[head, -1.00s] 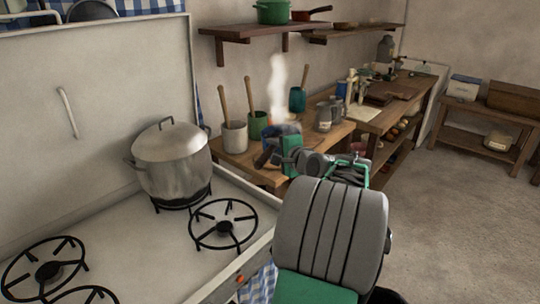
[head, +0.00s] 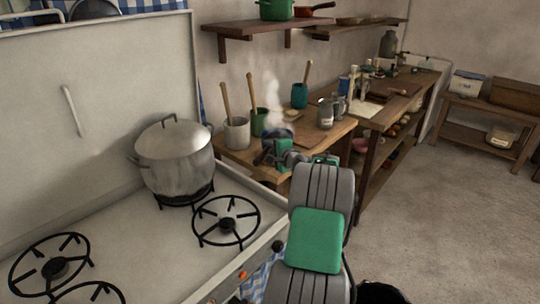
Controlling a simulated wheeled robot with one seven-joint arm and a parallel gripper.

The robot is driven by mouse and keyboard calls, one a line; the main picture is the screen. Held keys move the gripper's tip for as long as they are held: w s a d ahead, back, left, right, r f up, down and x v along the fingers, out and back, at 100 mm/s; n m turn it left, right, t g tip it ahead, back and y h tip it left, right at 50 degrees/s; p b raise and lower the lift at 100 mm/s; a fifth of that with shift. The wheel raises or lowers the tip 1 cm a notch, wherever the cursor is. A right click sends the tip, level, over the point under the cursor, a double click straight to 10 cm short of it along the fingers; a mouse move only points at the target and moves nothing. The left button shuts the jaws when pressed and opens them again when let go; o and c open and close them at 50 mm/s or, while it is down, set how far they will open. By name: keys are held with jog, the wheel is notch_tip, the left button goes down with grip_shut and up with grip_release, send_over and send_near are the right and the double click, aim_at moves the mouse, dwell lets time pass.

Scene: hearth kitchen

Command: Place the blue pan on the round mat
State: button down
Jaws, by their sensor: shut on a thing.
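The blue pan (head: 279,131) is small and dark in the head view, with pale steam rising above it. It is over or on the left wooden worktop, beyond the stove; I cannot tell whether it touches the surface. My gripper (head: 266,156), at the end of my green and grey arm, is shut on the pan at its near side. The fingers and the pan's handle are partly hidden and too small to make out clearly. I cannot pick out the round mat; the pan or my arm may hide it.
A large lidded steel pot (head: 174,160) stands on the white stove (head: 120,240) at left. A grey crock (head: 237,134), a green crock (head: 259,122) and a teal crock (head: 299,95) hold utensils near the pan. Metal canisters (head: 325,115) stand right of it. Floor at right is clear.

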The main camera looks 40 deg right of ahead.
jog(key=shift+f, duration=1.35)
jog(key=c, duration=1.6)
grip_release()
jog(key=shift+f, duration=0.3)
jog(key=o, duration=0.4)
jog(key=shift+o, duration=0.2)
jog(key=shift+r, duration=0.1)
